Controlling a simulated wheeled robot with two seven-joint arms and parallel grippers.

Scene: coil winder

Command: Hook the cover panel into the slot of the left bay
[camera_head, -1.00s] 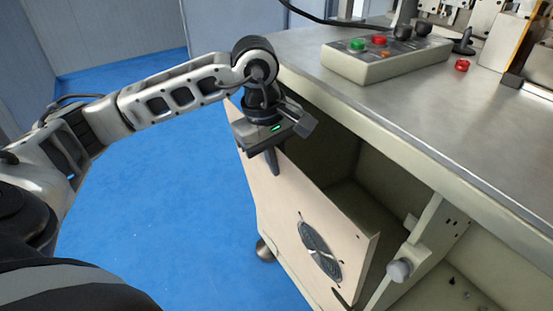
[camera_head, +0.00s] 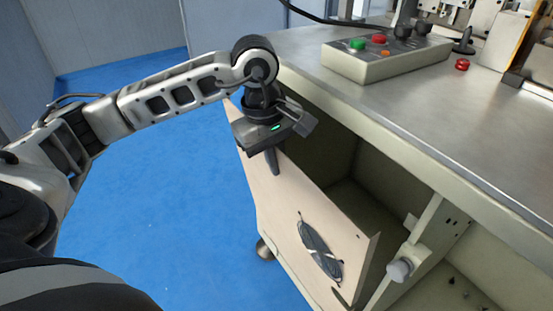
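The cover panel (camera_head: 290,214) is a flat beige plate with a round dark fan grille near its lower right. It stands in front of the left bay (camera_head: 362,185), its top edge leaning out from the cabinet, so the dark inside shows above and behind it. My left gripper (camera_head: 273,160) is at the panel's upper left edge, pointing down, with one finger in front of the panel. The other finger is hidden, and it appears shut on the panel's edge. The slot and the panel's bottom edge are not visible. My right gripper is not in view.
The metal worktop (camera_head: 430,95) overhangs the bay. A control box (camera_head: 385,58) with green and red buttons stands on it. A post with a round pale knob (camera_head: 400,270) stands right of the panel, beside another open bay (camera_head: 465,285). The blue floor (camera_head: 185,215) is clear at left.

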